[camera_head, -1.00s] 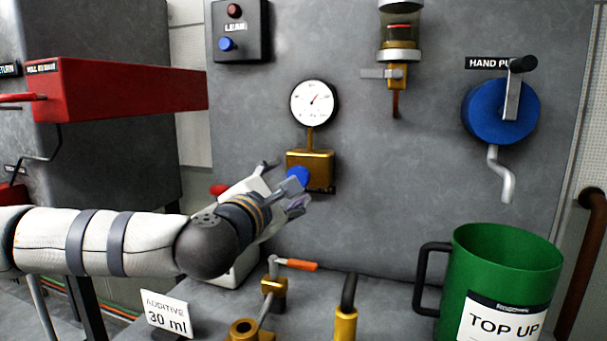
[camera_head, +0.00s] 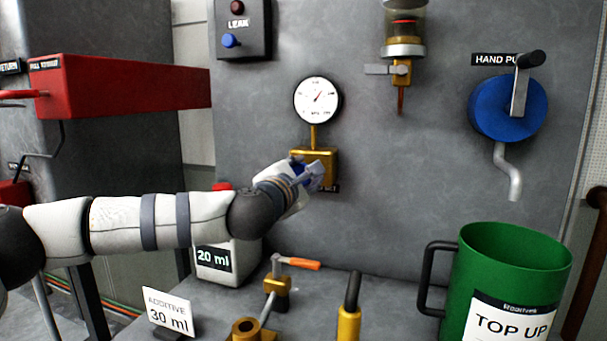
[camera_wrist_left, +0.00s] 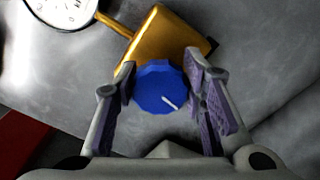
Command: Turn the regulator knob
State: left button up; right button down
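The blue regulator knob (camera_wrist_left: 160,87) with a white pointer line sits on the front of a brass regulator block (camera_wrist_left: 166,36). In the wrist view the line points toward the lower right. The brass block (camera_head: 325,158) also shows in the head view, on the grey panel below a round white gauge (camera_head: 317,100). My left gripper (camera_wrist_left: 168,92) has its fingers spread, one on each side of the knob; I cannot tell whether they touch it. In the head view my left gripper (camera_head: 312,176) hides most of the knob. My right gripper is not in view.
A green top-up jug (camera_head: 512,262) stands at the right below a blue hand pump (camera_head: 505,108). An orange-handled valve (camera_head: 290,263) stands on the bench below my arm. A red box (camera_head: 120,92) juts out at the left. A white 20 ml container (camera_head: 228,262) stands behind my arm.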

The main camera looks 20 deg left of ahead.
pick_arm(q)
jog(key=shift+r+m+p, duration=0.3)
jog(key=shift+m+p, duration=0.3)
jog(key=shift+m, duration=0.5)
jog(key=shift+m+p, duration=0.4)
jog(key=shift+m, duration=0.4)
jog(key=m+p, duration=0.1)
jog(key=m, duration=0.2)
jog(key=shift+d+m, duration=0.1)
jog(key=shift+m, duration=0.3)
jog(key=m, duration=0.1)
jog(key=m+p, duration=0.1)
jog(key=shift+f+m, duration=0.2)
jog(key=shift+m, duration=0.1)
jog(key=m, duration=0.3)
jog(key=shift+f+m, duration=0.25)
jog(key=shift+m, duration=0.05)
jog(key=m, duration=0.6)
jog(key=shift+f, duration=0.15)
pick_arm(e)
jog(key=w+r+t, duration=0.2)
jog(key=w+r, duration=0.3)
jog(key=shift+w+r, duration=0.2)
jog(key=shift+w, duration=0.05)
pick_arm(q)
jog(key=shift+a+m, duration=0.2)
jog(key=shift+m, duration=0.2)
